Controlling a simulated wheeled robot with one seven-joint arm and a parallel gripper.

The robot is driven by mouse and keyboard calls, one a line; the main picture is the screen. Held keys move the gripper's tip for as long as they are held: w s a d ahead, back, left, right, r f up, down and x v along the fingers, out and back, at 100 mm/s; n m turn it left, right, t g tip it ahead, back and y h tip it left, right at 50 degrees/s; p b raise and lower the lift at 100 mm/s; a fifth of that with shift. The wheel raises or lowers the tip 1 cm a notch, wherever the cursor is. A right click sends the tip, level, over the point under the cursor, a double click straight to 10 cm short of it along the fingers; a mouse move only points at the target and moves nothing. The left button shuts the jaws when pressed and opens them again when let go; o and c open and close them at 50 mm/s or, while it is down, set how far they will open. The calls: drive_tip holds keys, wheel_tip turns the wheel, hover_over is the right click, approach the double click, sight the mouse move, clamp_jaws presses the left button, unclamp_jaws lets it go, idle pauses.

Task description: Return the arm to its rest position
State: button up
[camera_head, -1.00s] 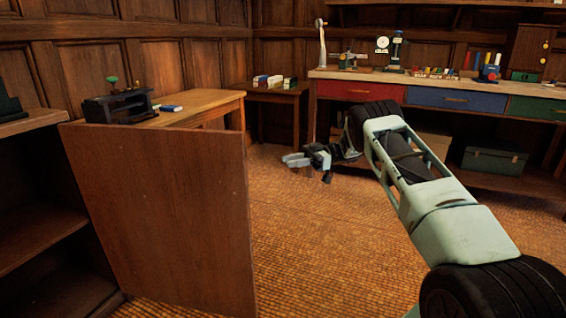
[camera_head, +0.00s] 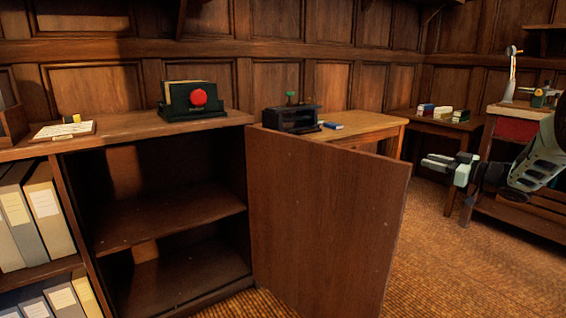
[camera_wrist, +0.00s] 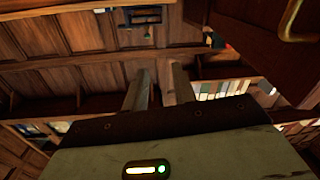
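My arm (camera_head: 545,155) reaches in from the right edge of the head view, and only its far part shows. My gripper (camera_head: 430,163) points left, in front of the side table and clear of the open cabinet door. Its two fingers also show in the wrist view (camera_wrist: 160,72), with a gap and nothing held between them. The rest of the arm is out of the picture.
An open cabinet door (camera_head: 325,225) juts out left of my gripper. The cabinet (camera_head: 165,215) has bare shelves. A side table (camera_head: 435,127) with small boxes and a workbench (camera_head: 490,125) stand behind the arm. The floor (camera_head: 440,265) below is clear.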

drive_tip(key=s+a+f+m+g+h, duration=0.3)
drive_tip(key=s+a+g+h, duration=0.1)
drive_tip(key=s, duration=0.9)
drive_tip(key=s+a+f+m+g+h, duration=0.2)
drive_tip(key=s+a+m+g+h, duration=0.15)
drive_tip(key=s, duration=0.85)
drive_tip(key=s+a+f+m+g+h, duration=0.3)
drive_tip(key=s+a+g+h, duration=0.15)
drive_tip(key=s, duration=0.85)
drive_tip(key=s+a+r+n+g+y, duration=0.1)
drive_tip(key=s+a+n, duration=0.3)
drive_tip(key=s+a, duration=0.45)
drive_tip(key=s+a+r+n+g+y, duration=0.1)
drive_tip(key=s+a+n, duration=0.4)
drive_tip(key=a, duration=0.6)
wheel_tip(320, 180, up, 26)
drive_tip(key=m+p, duration=0.1)
drive_tip(key=p, duration=2.4)
drive_tip(key=shift+s+d+f+m+p, duration=0.25)
drive_tip(key=shift+s+m+p, duration=0.05)
drive_tip(key=shift+m+p, duration=0.1)
